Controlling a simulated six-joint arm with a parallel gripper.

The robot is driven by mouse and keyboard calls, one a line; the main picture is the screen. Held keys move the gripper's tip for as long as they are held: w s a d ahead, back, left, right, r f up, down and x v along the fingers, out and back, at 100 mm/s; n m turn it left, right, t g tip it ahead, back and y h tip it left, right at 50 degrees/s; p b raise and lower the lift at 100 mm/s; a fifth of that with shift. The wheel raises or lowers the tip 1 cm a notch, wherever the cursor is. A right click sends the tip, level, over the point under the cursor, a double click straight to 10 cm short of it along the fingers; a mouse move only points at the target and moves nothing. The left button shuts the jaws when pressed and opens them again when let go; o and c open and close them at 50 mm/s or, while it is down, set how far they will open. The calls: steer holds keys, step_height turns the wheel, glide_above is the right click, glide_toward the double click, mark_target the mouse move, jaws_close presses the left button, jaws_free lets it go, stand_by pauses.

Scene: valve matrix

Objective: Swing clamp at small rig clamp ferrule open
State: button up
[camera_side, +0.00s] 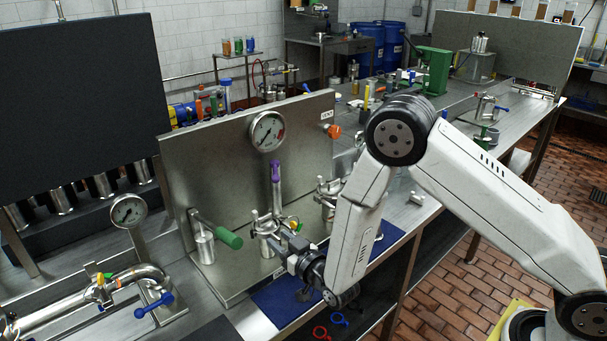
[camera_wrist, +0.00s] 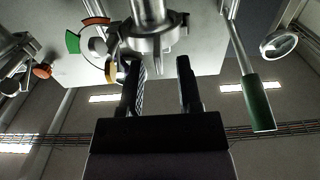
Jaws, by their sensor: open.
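The small rig has a metal clamp ferrule with a clamp (camera_side: 266,226) around its pipe, low in front of the steel back panel. In the wrist view the clamp (camera_wrist: 150,40) shows as a metal ring around the vertical pipe, just beyond my fingertips. My gripper (camera_side: 284,243) is right beside the clamp in the side view. In the wrist view my gripper (camera_wrist: 160,75) is open, with its two dark fingers apart and nothing clearly held between them. Whether a finger touches the clamp cannot be told. The clamp's far side is hidden.
A green-handled lever (camera_side: 228,237) stands left of the clamp; it also shows in the wrist view (camera_wrist: 257,105). A pressure gauge (camera_side: 267,131) and an orange knob (camera_side: 332,131) are on the panel. A blue mat (camera_side: 275,302) lies below.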

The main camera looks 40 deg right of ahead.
steer(key=shift+w, duration=0.45)
jaws_close()
stand_by(1.2)
